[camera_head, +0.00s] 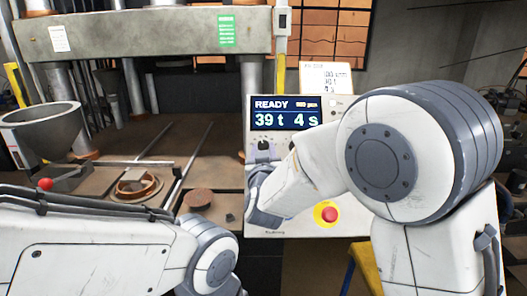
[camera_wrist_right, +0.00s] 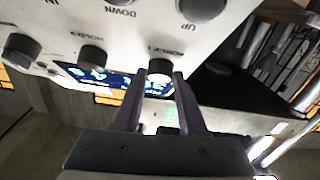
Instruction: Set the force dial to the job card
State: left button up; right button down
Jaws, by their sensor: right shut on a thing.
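The force dial (camera_wrist_right: 159,70) is a dark round knob with a pale face on the control panel. It also shows below the left part of the display in the head view (camera_head: 263,145). My right gripper (camera_wrist_right: 159,80) is shut on the dial, one finger on each side. The display (camera_head: 286,113) reads READY, 39 t and 4 s. The job card (camera_head: 325,78) is a white sheet above the panel; its handwriting is too small to read surely. My left arm enters at lower left, but its gripper is not visible.
The hold dial (camera_wrist_right: 93,57) sits beside the force dial, with other knobs (camera_wrist_right: 200,8) close by. A red stop button (camera_head: 327,213) is low on the panel. Left of it stand the press bed, a metal hopper (camera_head: 42,130) and a brown disc (camera_head: 199,198).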

jog(key=n+y, duration=0.1)
jog(key=n+y+b, duration=0.2)
jog(key=n, duration=0.1)
jog(key=shift+d+f+g, duration=0.1)
jog(key=shift+d+g, duration=0.2)
jog(key=shift+d+n+g+y+b, duration=0.1)
jog(key=shift+n+g+y+b, duration=0.4)
jog(key=shift+n+y+b, duration=0.85)
jog(key=shift+n+h+p, duration=0.25)
jog(key=shift+n+p, duration=0.2)
jog(key=shift+p, duration=0.05)
jog(key=shift+c, duration=2.3)
grip_release()
jog(key=shift+s+d+r+b, duration=0.2)
jog(key=shift+s+b, duration=0.1)
jog(key=shift+s, duration=0.2)
jog(key=b+v, duration=0.2)
jog(key=v, duration=0.7)
jog(key=shift+b, duration=0.3)
